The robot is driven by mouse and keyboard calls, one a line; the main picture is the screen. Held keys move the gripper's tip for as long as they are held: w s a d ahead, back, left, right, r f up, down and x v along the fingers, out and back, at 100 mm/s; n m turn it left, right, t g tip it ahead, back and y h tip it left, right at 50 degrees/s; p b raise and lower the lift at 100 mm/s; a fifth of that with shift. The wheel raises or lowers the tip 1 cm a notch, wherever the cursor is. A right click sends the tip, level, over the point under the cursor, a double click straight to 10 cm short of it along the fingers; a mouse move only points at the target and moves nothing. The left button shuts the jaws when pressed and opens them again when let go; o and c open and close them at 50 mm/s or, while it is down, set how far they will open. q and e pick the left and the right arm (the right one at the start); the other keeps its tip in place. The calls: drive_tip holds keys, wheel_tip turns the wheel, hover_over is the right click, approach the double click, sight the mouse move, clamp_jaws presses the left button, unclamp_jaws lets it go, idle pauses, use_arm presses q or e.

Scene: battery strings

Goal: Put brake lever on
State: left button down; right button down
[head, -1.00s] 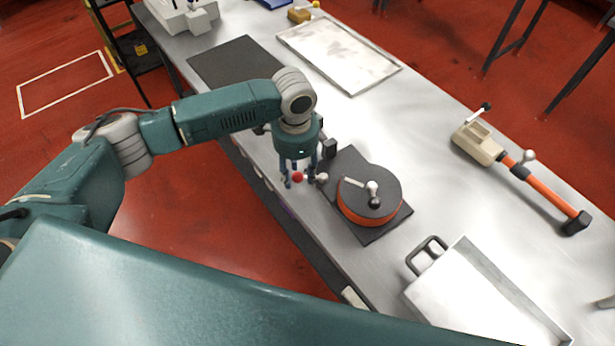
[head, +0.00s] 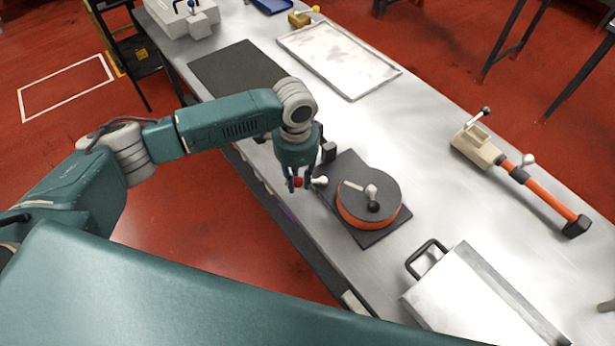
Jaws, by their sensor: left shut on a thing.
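The orange reel (head: 356,218) with a dark top lies on a dark base plate (head: 372,238) near the table's front edge. A pale crank with an upright knob (head: 371,191) sits on its top. A red knob (head: 298,182), apparently the brake lever's, is at the plate's left edge. A small pale knob (head: 321,181) is just right of it. My left gripper (head: 301,184) points down and is shut on the red knob; its fingers hide most of the lever, so its angle cannot be told. My right gripper is not in view.
A metal tray (head: 340,58) and a dark mat (head: 238,69) lie farther back. A beige tool with an orange bar (head: 548,195) lies right. A handled metal box (head: 470,300) stands at the lower right. Bare table lies between the reel and the orange tool.

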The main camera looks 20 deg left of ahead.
use_arm(q)
drive_tip(key=shift+s+d+n+p, duration=0.25)
drive_tip(key=shift+n+p, duration=0.3)
drive_tip(key=shift+p, duration=0.2)
drive_tip(key=shift+s+d+n+p, duration=0.1)
drive_tip(key=shift+s+n+p, duration=0.1)
drive_tip(key=shift+n+p, duration=0.45)
drive_tip(key=shift+s+d+r+n+p, duration=0.1)
drive_tip(key=shift+s+d+n+p, duration=0.4)
drive_tip(key=shift+n+p, duration=0.8)
drive_tip(key=shift+d+p, duration=0.1)
drive_tip(key=shift+p, duration=0.35)
drive_tip(key=shift+s+d+n+p, duration=0.35)
drive_tip(key=shift+d+n+p, duration=0.35)
drive_tip(key=shift+n+p, duration=0.55)
